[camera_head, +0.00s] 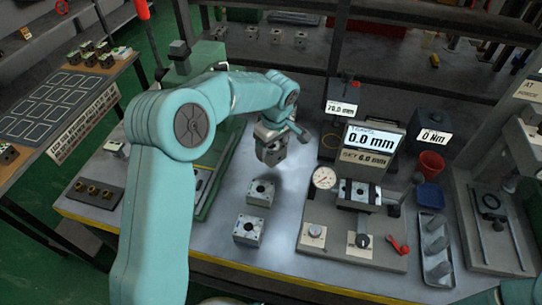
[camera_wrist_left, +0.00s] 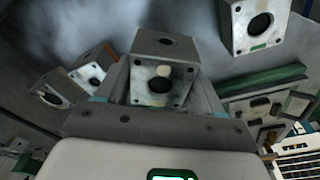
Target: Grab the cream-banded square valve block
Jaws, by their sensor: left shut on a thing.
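My left gripper (camera_head: 271,146) is shut on a grey square valve block (camera_head: 273,157), above the middle of the bench in the head view. In the left wrist view this held block (camera_wrist_left: 163,82) sits between the fingers, with a dark round hole and a small pale patch on its near face. I cannot tell whether that patch is the cream band. Two similar blocks stand on the bench, one (camera_head: 260,192) nearer the gripper and one (camera_head: 249,230) in front of it. My right gripper is out of view.
A fixture with a dial gauge (camera_head: 325,177) and a clamp (camera_head: 358,195) stands right of the blocks. A dark holder (camera_head: 94,193) lies at left. A side table (camera_head: 58,105) has outlined squares.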

